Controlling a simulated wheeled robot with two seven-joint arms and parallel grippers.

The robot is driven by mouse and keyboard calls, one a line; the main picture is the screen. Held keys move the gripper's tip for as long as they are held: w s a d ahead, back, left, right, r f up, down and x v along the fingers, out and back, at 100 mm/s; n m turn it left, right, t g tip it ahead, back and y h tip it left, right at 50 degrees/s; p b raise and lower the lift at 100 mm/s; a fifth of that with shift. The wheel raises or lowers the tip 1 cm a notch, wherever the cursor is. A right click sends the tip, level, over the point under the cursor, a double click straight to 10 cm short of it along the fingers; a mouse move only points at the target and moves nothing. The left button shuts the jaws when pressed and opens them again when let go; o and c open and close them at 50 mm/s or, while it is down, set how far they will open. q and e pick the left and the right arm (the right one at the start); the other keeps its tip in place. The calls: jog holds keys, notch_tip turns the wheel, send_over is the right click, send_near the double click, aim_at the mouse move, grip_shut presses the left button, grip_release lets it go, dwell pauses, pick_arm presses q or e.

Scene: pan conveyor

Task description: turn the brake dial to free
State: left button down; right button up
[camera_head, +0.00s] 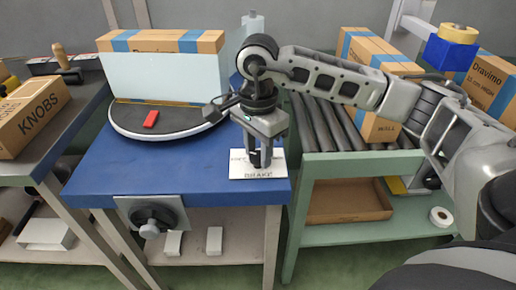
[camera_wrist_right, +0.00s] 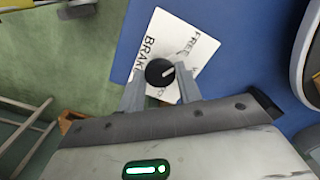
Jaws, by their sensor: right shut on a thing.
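The brake dial (camera_wrist_right: 160,72) is a small round black knob with a white pointer mark. It stands on a white card (camera_wrist_right: 185,30) printed BRAKE and FREE. In the wrist view the mark points right and slightly up, with the word FREE above and right of the knob. In the head view the card (camera_head: 238,170) lies at the blue table's front right corner, and the knob is mostly hidden. My right gripper (camera_head: 260,160) reaches down over the card, its two fingers (camera_wrist_right: 160,92) shut on the knob's sides. My left gripper is not in view.
A round turntable (camera_head: 180,122) with a red block (camera_head: 151,118) and a pale upright panel (camera_head: 165,78) stands on the blue table (camera_head: 110,165). A black knob (camera_head: 150,215) sits on the table's front. A roller conveyor (camera_head: 325,125) with cartons is at right.

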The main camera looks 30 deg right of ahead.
aim_at(258, 155)
jog(key=o, duration=1)
jog(key=shift+r, duration=0.15)
notch_tip(258, 155, up, 16)
jog(key=p, duration=0.3)
